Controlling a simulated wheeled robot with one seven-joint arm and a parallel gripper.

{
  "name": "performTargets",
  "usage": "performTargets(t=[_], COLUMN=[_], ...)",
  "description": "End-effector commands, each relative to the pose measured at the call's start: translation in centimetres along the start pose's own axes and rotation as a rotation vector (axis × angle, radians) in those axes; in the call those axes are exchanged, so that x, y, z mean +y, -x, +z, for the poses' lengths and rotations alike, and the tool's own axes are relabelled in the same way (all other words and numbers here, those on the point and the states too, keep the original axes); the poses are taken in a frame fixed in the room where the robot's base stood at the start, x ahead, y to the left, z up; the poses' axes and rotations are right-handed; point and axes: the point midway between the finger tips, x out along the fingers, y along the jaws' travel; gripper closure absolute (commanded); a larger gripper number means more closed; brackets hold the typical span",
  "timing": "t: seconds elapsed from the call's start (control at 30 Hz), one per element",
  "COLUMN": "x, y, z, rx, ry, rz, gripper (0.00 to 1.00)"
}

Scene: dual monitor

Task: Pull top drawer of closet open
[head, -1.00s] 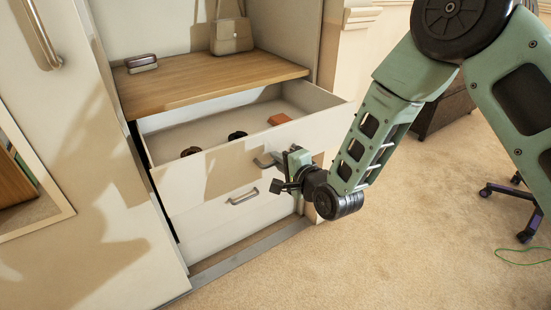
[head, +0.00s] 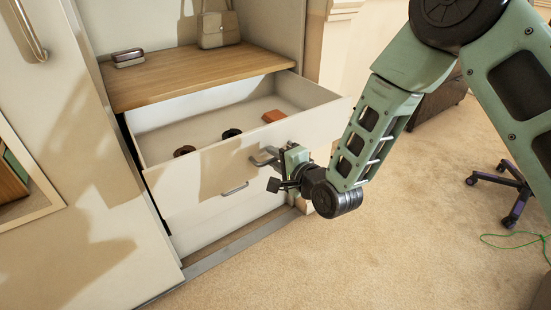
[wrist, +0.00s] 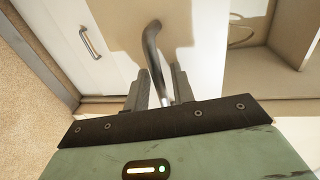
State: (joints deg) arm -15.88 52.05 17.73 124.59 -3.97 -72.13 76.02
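The closet's white top drawer (head: 215,172) is pulled well out below the wooden shelf, its inside visible from above. Its metal handle (head: 262,157) is on the front panel. My gripper (head: 277,170) is at that handle. The exact finger contact is partly hidden by the gripper body.
A bag (head: 218,30) stands on the wooden shelf (head: 190,77). Carpet (head: 330,255) in front is clear; a wheeled chair base (head: 510,185) is at right.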

Motion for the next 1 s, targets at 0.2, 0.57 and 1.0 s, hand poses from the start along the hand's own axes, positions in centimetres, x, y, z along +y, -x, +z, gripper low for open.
performTargets(t=[0.2,0.57,1.0], x=[0.0,0.0,-0.6], y=[0.2,6.3,13.4], z=[0.0,0.0,0.0], rx=[-0.001,0.0,-0.001], ry=[0.0,-0.001,-0.001], rz=[0.001,0.004,0.006], gripper=[0.75,0.75,0.75])
